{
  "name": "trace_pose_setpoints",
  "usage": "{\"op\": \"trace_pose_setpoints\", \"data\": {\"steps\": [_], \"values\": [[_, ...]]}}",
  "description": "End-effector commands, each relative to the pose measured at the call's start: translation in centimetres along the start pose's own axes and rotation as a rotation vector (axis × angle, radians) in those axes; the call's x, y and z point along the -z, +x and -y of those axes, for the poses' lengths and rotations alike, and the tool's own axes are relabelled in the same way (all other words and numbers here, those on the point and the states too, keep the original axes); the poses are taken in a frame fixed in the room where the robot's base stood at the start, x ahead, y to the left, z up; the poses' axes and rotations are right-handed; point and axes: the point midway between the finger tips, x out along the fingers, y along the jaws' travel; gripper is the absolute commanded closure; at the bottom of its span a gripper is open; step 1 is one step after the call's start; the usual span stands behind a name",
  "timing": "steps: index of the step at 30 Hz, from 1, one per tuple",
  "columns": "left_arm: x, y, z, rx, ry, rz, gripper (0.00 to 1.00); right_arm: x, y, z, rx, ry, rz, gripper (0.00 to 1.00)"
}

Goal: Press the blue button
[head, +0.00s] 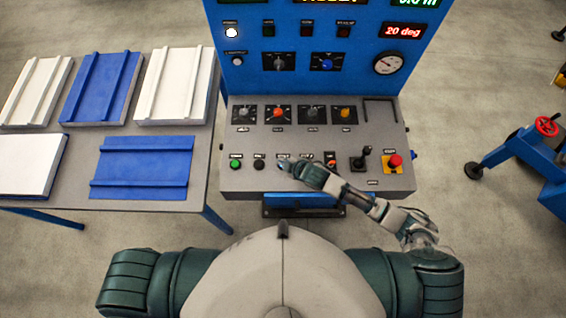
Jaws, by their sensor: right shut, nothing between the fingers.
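The grey control desk (228,178) has a front row with a green button (235,163) and a black button (259,163) at its left. My right gripper (286,166) is shut and empty, with its fingertips over this row just right of the black button. I cannot clearly make out a blue button; the fingertips cover that spot. Whether the fingertips touch the panel cannot be told. My left gripper is out of view; only that side's shoulder shows.
A red emergency stop on a yellow base (394,162) and a black joystick (362,156) stand right of my gripper. Several knobs line the row behind. A blue upright panel (300,15) rises at the back. A table (80,137) with white and blue panels stands left.

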Motion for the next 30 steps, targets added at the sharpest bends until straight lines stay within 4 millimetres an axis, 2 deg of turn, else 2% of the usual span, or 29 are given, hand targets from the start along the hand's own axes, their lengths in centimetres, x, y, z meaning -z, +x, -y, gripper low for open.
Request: {"op": "trace_pose_setpoints", "data": {"steps": [23, 30], "values": [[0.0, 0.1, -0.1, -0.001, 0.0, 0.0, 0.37, -0.3, 0.4, 0.3, 0.001, 0.0, 0.001, 1.0], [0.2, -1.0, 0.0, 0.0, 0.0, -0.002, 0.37, 0.1, -0.2, -0.1, 0.001, 0.0, 0.001, 1.0]]}}
